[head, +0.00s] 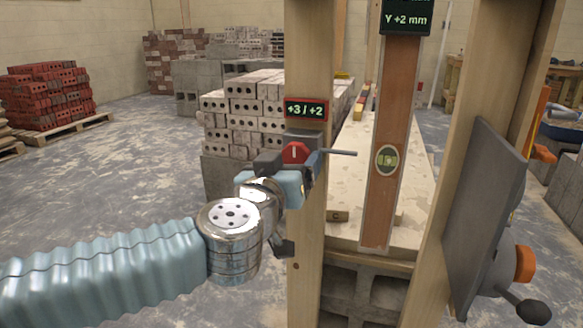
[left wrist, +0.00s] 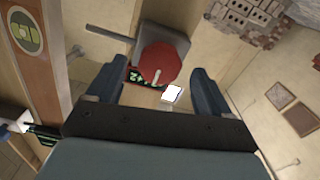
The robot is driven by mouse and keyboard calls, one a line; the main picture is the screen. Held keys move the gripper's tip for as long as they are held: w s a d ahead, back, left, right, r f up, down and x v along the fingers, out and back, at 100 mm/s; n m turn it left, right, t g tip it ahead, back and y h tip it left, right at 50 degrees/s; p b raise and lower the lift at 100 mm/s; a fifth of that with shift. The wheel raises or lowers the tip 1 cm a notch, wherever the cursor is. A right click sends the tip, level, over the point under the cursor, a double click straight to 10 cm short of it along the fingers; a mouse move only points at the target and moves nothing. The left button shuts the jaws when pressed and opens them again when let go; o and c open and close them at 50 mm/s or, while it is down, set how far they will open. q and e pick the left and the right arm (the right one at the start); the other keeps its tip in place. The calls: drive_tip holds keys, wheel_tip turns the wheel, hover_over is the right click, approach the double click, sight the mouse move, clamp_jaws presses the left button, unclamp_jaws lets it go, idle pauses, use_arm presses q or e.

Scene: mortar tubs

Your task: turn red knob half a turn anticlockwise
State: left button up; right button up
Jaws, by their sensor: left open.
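The red knob (head: 295,153) sits on a dark mount on the left wooden post, below a small display reading +3 / +2. It bears a white mark that stands about upright in the head view. In the left wrist view the round red knob (left wrist: 166,62) shows between and beyond the fingers. My left gripper (head: 290,165) is at the knob, partly covering its lower side. In the left wrist view its dark fingers (left wrist: 155,85) stand apart on either side of the knob, with visible gaps. I cannot tell the depth exactly. My right gripper is not in view.
The display (head: 305,110) is just above the knob, and a thin rod (head: 340,152) sticks out right of it. A board with a level vial (head: 387,160) stands between the posts. A grey panel (head: 487,215) is at the right. Bricks (head: 245,110) stand behind.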

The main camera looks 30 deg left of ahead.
use_arm(q)
drive_tip(key=shift+w+a, duration=0.15)
drive_tip(key=shift+w, duration=0.5)
drive_tip(key=c, duration=1)
drive_tip(key=shift+c, duration=0.2)
drive_tip(key=shift+n, duration=0.4)
